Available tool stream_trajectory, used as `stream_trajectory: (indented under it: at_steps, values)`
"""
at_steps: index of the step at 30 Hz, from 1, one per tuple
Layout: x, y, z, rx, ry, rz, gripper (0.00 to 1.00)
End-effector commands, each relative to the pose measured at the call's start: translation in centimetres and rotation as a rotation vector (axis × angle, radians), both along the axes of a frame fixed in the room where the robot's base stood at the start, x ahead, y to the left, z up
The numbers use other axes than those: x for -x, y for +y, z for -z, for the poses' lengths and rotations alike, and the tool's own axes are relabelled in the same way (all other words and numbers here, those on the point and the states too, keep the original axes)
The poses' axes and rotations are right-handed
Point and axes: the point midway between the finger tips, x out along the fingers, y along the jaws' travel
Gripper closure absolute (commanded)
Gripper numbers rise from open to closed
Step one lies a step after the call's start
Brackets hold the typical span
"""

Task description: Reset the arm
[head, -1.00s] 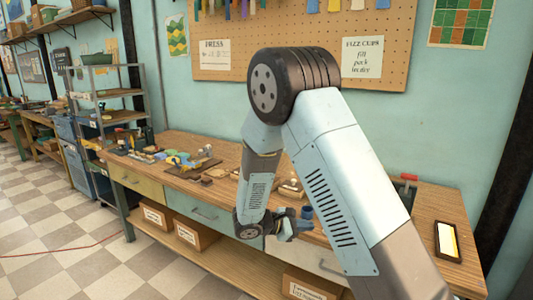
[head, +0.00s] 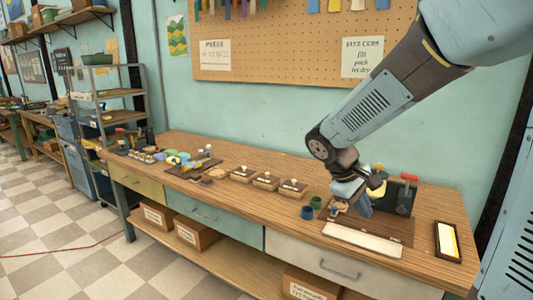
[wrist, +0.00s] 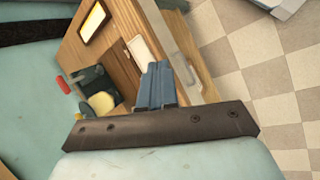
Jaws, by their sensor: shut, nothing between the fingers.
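My gripper (head: 352,196) hangs from my bent arm over the right part of the wooden workbench (head: 230,155), in front of the dark press-like device with a red handle. In the wrist view its blue fingers (wrist: 160,84) lie together with nothing held between them. In the head view the gripper hides part of the brown board behind it. I cannot tell its exact height above the bench.
A brown board with a white strip (head: 362,240) lies below my gripper. The dark device (head: 405,197) stands behind right; a framed tray (head: 448,241) lies far right. Blue (head: 307,212) and green (head: 316,202) cups and several stamps stand left. The pegboard wall (head: 290,45) is behind.

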Motion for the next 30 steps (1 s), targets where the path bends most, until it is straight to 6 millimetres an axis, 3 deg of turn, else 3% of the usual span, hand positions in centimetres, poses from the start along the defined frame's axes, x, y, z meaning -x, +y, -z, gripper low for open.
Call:
stream_trajectory:
  at_steps: [9, 21, 30]
  values:
    - [5.2, -1.0, -3.8, -0.231, -0.174, 0.172, 1.00]
    - [11.2, -0.6, -7.6, -0.502, -0.419, 0.351, 1.00]
    - [13.9, 0.0, -9.2, -0.635, -0.557, 0.425, 1.00]
